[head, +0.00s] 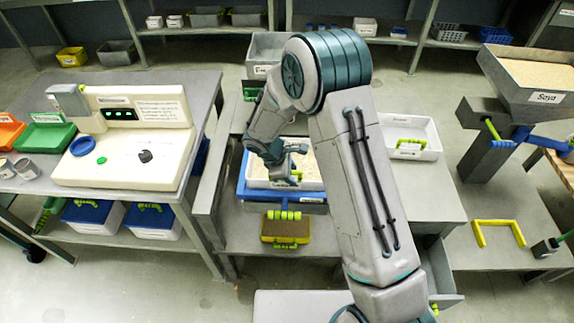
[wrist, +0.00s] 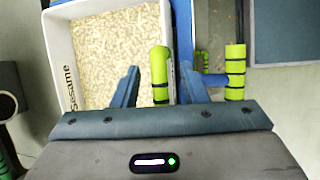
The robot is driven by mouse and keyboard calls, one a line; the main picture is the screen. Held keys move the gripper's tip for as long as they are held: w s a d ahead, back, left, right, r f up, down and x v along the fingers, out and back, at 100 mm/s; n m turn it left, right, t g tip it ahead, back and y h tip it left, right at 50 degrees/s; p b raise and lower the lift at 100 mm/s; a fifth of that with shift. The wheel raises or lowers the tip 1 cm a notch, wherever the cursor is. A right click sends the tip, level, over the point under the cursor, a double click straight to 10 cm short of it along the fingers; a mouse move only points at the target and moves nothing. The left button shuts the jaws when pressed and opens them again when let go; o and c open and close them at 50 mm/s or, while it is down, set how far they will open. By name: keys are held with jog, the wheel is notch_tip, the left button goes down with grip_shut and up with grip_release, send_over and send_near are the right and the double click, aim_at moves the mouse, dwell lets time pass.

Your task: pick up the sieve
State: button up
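A white tray (head: 257,183) of pale grains, labelled Sesame in the wrist view (wrist: 66,60), sits in a blue frame (head: 247,192). The blue frame also shows in the wrist view (wrist: 183,35) and has a green grip at its front (head: 284,215); this looks like the sieve, but any mesh is hidden. My gripper (head: 289,165) is over the tray's front edge. In the wrist view my gripper (wrist: 160,85) is open, with the tray's green handle (wrist: 159,68) between its fingers. The fingers look apart from the handle. The frame's green grip (wrist: 235,72) is right of them.
A yellow box (head: 286,231) stands just in front of the blue frame. A white tray with a green handle (head: 410,138) is to the right on the same table. A control panel (head: 125,175) stands left, and a Soya hopper (head: 535,80) right.

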grip_shut()
dwell(0.3)
